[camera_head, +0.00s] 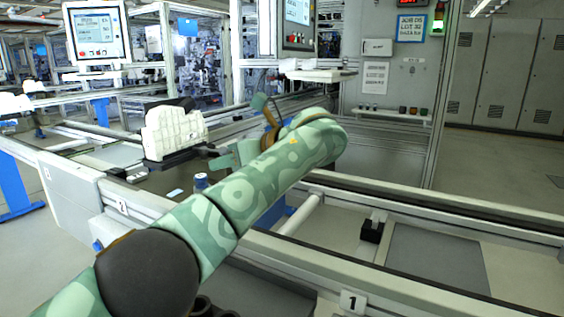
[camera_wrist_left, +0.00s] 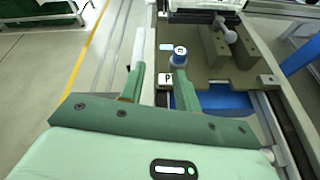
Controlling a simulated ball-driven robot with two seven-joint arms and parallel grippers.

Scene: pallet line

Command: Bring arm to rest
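My left arm (camera_head: 270,185), in a green patterned cover, reaches from the lower left to the middle of the head view. Its gripper (camera_head: 240,133) is beyond the bent wrist, partly hidden by the arm, over the line. In the left wrist view the gripper (camera_wrist_left: 159,72) has its two green fingers spread apart with nothing held between them. A small blue-topped cylinder (camera_wrist_left: 180,55) stands just beyond the right finger's tip, and I cannot tell whether they touch. My right gripper is in neither view.
A white block-like part (camera_head: 173,131) sits on a dark fixture (camera_head: 170,163) left of the gripper. The line's rails (camera_head: 440,203) run across to the right. A screen (camera_head: 97,33) stands at the back left. A grey panel (camera_head: 436,258) lies clear of objects at the lower right.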

